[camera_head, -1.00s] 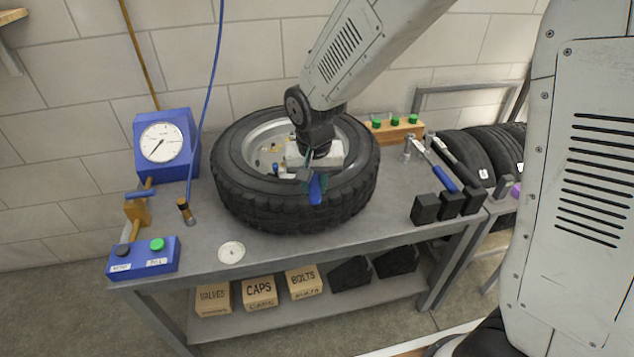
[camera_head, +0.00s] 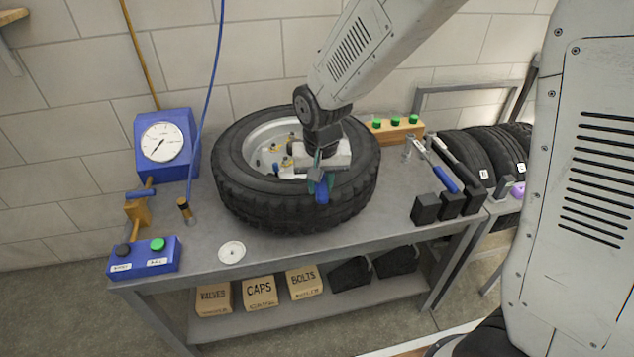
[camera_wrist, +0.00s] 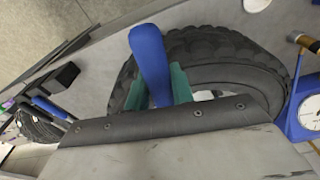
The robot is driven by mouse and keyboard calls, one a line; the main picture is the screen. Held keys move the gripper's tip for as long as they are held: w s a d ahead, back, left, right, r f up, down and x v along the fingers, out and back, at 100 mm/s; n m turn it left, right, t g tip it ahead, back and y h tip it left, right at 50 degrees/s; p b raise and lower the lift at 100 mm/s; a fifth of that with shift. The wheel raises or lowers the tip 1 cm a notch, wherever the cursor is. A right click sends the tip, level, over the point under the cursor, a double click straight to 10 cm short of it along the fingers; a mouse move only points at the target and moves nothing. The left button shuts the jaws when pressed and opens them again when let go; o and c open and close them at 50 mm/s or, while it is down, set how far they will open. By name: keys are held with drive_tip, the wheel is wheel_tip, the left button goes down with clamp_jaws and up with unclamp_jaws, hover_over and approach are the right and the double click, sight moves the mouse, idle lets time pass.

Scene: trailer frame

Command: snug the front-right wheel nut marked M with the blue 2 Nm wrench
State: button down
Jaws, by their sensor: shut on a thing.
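My gripper (camera_head: 318,178) is shut on the blue wrench (camera_head: 322,192), above the near right part of the wheel (camera_head: 290,215). In the wrist view the wrench's blue handle (camera_wrist: 151,65) stands out between the teal finger pads (camera_wrist: 180,85). The wheel lies flat on the bench, with several studs and brass-coloured nuts (camera_head: 286,162) showing at its hub. My gripper hides the right part of the hub. The wrench's working end is hidden, and I cannot make out the mark M on any nut.
A blue gauge box (camera_head: 165,142) and a hose end (camera_head: 184,208) stand left of the wheel. Black blocks (camera_head: 425,208) and another blue-handled wrench (camera_head: 444,178) are at the right. A wooden rack with green pieces (camera_head: 397,131) stands behind. The front bench strip is mostly clear.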

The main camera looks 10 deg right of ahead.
drive_tip(key=shift+a, duration=0.1)
drive_tip(key=shift+w+a+m, duration=0.2)
drive_tip(key=shift+a+m, duration=0.25)
drive_tip(key=shift+a, duration=0.35)
drive_tip(key=shift+w+a+m, duration=0.2)
drive_tip(key=shift+a+m, duration=0.25)
drive_tip(key=shift+a, duration=0.35)
drive_tip(key=shift+w+a+m, duration=0.3)
drive_tip(key=shift+a+m, duration=0.15)
drive_tip(key=shift+a, duration=0.35)
drive_tip(key=shift+w+a+m, duration=0.3)
drive_tip(key=shift+a+m, duration=0.15)
drive_tip(key=shift+a, duration=0.3)
drive_tip(key=shift+a, duration=0.1)
drive_tip(key=shift+w+a+m, duration=0.45)
drive_tip(key=shift+a, duration=0.25)
drive_tip(key=shift+w+a+m, duration=0.4)
drive_tip(key=shift+a+m, duration=0.05)
drive_tip(key=shift+a, duration=0.2)
